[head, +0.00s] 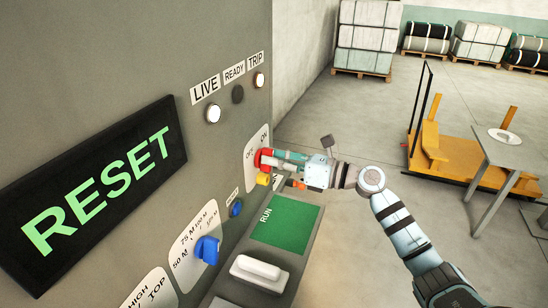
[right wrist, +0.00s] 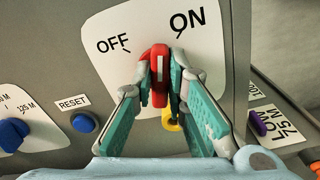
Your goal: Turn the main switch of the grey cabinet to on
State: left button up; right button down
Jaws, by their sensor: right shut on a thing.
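The grey cabinet (head: 225,130) fills the left of the head view. Its main switch, a red handle (right wrist: 160,70) with a white line, sits on a white plate (right wrist: 215,50) marked OFF and ON. In the right wrist view the handle's white line points up, between the two words. My right gripper (right wrist: 161,78) is shut on the red handle, one finger on each side. In the head view the red switch (head: 263,156) is partly hidden by the gripper. A yellow piece (right wrist: 171,122) hangs below the handle. My left gripper is not in view.
The LIVE lamp (head: 213,113) and TRIP lamp (head: 259,79) look lit; the READY lamp (head: 238,94) is dark. A blue knob (head: 207,249) and blue RESET button (right wrist: 83,122) are nearby. A ledge holds a green RUN panel (head: 286,224). An orange wheeled frame (head: 455,160) stands right.

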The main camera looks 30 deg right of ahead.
jog(key=shift+m+p, duration=2.1)
jog(key=shift+m, duration=0.7)
jog(key=c, duration=1.6)
grip_release()
jog(key=shift+d+f, duration=0.1)
jog(key=shift+d, duration=0.05)
jog(key=v, duration=1.2)
